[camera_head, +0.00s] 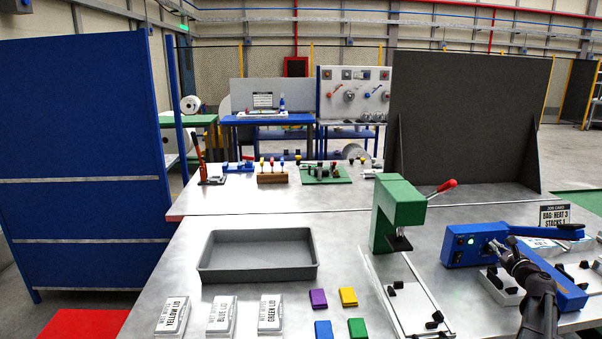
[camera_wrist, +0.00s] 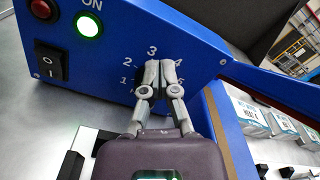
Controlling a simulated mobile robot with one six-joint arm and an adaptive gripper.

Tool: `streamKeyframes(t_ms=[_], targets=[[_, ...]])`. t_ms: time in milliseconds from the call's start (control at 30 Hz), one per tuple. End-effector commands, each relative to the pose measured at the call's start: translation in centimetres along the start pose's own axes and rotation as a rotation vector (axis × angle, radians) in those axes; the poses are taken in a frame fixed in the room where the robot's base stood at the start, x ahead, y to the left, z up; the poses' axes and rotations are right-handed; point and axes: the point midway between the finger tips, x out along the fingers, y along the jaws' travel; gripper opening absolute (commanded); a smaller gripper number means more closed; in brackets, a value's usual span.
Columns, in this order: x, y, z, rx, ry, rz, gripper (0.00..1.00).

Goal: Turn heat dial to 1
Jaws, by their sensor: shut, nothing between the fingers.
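The blue heat sealer (camera_head: 462,242) stands at the right of the bench. In the wrist view its blue front panel (camera_wrist: 140,30) carries printed numbers, with 2, 3 and 4 readable and a 1 partly visible at lower left. My gripper (camera_wrist: 160,70) is shut and empty, its fingertips at the panel just below the 3. The heat dial is hidden behind the fingers, so I cannot tell its setting or whether they touch it. In the head view my gripper (camera_head: 496,247) reaches the sealer's right part.
A lit green ON light (camera_wrist: 87,26), a red button (camera_wrist: 43,9) and a black rocker switch (camera_wrist: 81,65) are on the panel's left. A blue lever (camera_head: 545,231) extends right. A green press (camera_head: 392,215) stands left. A job card (camera_head: 555,215) reads heat 3.

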Motion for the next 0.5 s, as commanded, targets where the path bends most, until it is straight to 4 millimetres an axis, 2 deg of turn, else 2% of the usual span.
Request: streamKeyframes(t_ms=[500], targets=[[-0.03, 0.94, 0.13, -0.001, 0.001, -0.001, 0.0]])
